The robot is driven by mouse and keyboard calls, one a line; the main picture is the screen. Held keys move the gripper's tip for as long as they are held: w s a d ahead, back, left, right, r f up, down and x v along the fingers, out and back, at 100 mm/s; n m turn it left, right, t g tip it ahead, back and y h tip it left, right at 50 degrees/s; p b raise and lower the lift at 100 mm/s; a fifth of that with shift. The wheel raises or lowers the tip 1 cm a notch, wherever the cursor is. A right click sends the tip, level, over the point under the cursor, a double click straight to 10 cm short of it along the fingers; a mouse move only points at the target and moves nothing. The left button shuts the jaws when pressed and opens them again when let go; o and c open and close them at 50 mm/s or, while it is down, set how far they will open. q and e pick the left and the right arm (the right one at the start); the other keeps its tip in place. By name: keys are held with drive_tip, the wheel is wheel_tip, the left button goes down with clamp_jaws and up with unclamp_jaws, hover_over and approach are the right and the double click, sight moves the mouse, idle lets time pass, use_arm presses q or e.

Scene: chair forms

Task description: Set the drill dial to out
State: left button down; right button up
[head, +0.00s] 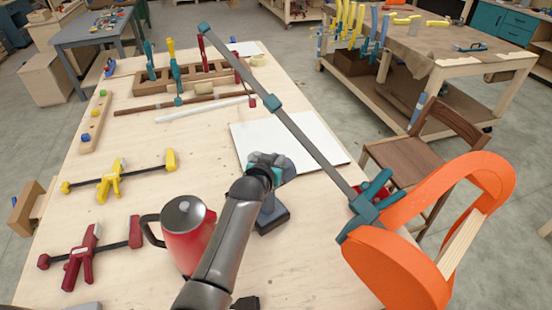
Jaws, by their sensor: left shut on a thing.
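The drill (272,217) stands on the workbench right of the red kettle, on its dark battery base. It has a dark grip and some teal on its upper body. My left gripper (270,164) is at the top of the drill and shut on it. The hand and forearm cover much of the drill. The dial and its setting cannot be made out, nor exactly which part the fingers hold. My right gripper is not in view.
A red kettle (187,235) stands close left of my forearm. A white sheet (305,143) lies behind the drill. A long bar clamp (315,145) and an orange chair form (385,268) rise at right. Yellow (113,181) and red (88,258) clamps lie left.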

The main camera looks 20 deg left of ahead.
use_arm(q)
drive_tip(key=c, duration=0.9)
unclamp_jaws()
drive_tip(key=shift+s+r, duration=0.2)
drive_tip(key=shift+s, duration=0.4)
drive_tip(key=v, duration=1.4)
drive_tip(key=shift+r, duration=0.15)
drive_tip(key=shift+w+a, duration=0.1)
